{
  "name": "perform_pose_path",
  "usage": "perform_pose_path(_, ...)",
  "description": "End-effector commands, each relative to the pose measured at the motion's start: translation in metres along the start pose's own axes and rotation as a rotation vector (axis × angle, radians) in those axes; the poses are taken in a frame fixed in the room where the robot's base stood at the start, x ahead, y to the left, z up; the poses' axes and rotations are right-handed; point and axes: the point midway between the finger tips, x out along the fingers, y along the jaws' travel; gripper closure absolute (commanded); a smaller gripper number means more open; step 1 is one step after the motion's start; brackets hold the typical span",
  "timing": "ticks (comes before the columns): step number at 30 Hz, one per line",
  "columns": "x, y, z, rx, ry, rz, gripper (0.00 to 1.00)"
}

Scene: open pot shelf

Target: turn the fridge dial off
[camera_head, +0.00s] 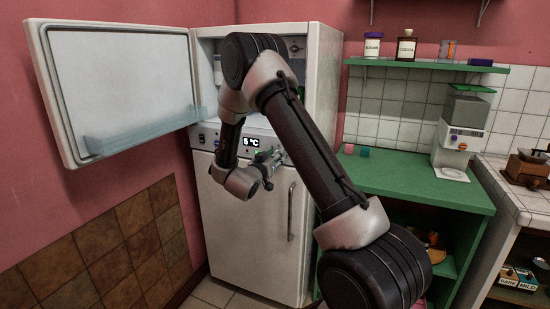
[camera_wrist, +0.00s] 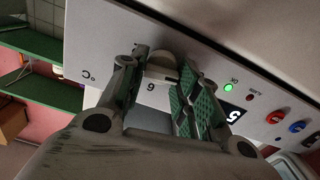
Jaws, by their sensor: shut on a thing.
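The fridge (camera_head: 240,225) stands against the pink wall with its upper door (camera_head: 120,80) swung open to the left. A control panel with a lit "5 °C" display (camera_head: 251,142) runs across the front between the upper compartment and the lower door. My gripper (camera_head: 274,156) is at the right part of this panel. In the wrist view my gripper (camera_wrist: 164,76) has its green-padded fingers on either side of a pale dial (camera_wrist: 163,66), shut on it. A "6" and "°C" are printed near the dial. The dial's pointer setting is unclear, and the gripper hides the dial in the head view.
A green counter (camera_head: 420,188) with a white machine (camera_head: 458,140) stands right of the fridge.

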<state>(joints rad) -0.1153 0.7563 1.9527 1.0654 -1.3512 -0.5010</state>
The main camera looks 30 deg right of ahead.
Motion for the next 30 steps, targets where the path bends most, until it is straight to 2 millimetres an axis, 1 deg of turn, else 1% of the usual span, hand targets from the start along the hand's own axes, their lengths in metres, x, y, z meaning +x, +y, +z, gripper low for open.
perform_pose_path(7,-0.0007,-0.0003,0.0017,-0.058,-0.004,-0.001,0.92)
perform_pose_path(20,-0.0007,-0.0002,0.0018,-0.067,-0.004,-0.001,0.92)
perform_pose_path(21,-0.0008,-0.0002,0.0018,-0.067,-0.004,-0.001,0.64)
perform_pose_path(23,-0.0007,-0.0002,0.0016,-0.067,-0.003,-0.001,0.53)
perform_pose_path(24,-0.0006,-0.0003,0.0014,-0.066,-0.003,-0.001,0.46)
perform_pose_path(30,-0.0003,-0.0003,0.0008,-0.065,-0.002,0.000,0.46)
